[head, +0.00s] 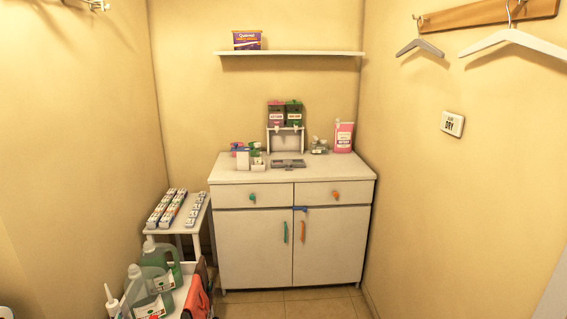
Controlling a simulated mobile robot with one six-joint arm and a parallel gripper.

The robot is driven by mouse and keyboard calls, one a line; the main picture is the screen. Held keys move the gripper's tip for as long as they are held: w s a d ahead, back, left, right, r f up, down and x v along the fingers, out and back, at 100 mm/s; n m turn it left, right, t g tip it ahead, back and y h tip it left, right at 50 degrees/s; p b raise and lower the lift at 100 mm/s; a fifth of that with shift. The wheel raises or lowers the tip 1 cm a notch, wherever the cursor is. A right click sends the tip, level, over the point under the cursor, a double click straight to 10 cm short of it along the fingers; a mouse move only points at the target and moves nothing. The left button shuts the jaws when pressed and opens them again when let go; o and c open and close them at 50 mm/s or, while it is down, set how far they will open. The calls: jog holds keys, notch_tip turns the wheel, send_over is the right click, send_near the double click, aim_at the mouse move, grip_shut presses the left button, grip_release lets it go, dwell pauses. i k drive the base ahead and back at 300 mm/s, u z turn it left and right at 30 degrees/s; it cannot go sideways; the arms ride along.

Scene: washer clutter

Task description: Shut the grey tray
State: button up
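A small dark grey tray-like piece (288,163) lies low on the white cabinet top (230,171), in front of a white stand (286,141) that holds a pink and a green dispenser. It is the only grey tray-like thing I make out. It is too small to tell whether it is open or what it joins to. My gripper is not in view.
The white cabinet (250,245) has two drawers and two doors, all looking shut. Small bottles (240,152) stand left on its top, a pink pouch (343,137) right. A low table (178,226) and green jugs (146,285) stand left. Floor in front right is clear.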

aim_at(288, 164)
jog(key=u, duration=0.15)
jog(key=i, duration=1.1)
jog(key=z, duration=0.15)
